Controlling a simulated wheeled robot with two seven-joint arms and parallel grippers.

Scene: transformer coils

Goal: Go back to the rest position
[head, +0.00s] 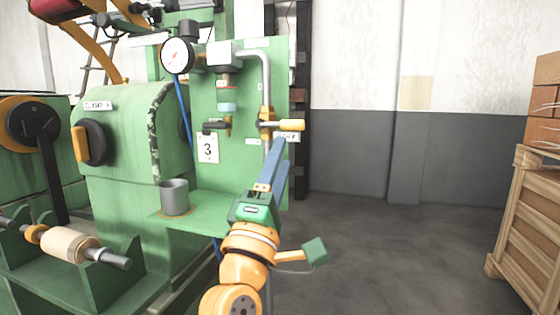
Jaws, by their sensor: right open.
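My right gripper (277,152) is in the middle of the head view, on its orange arm coming up from below. Its long blue fingers point up and away, and it is open. The lever lies level, pointing right. My left gripper is not in view.
A pressure gauge (177,55) and grey pipe (265,72) are on the panel. A grey cup (174,197) stands on the green ledge. The green machine (130,145) fills the left. A wooden crate (530,225) with boxes stands right. The floor (400,245) between is clear.

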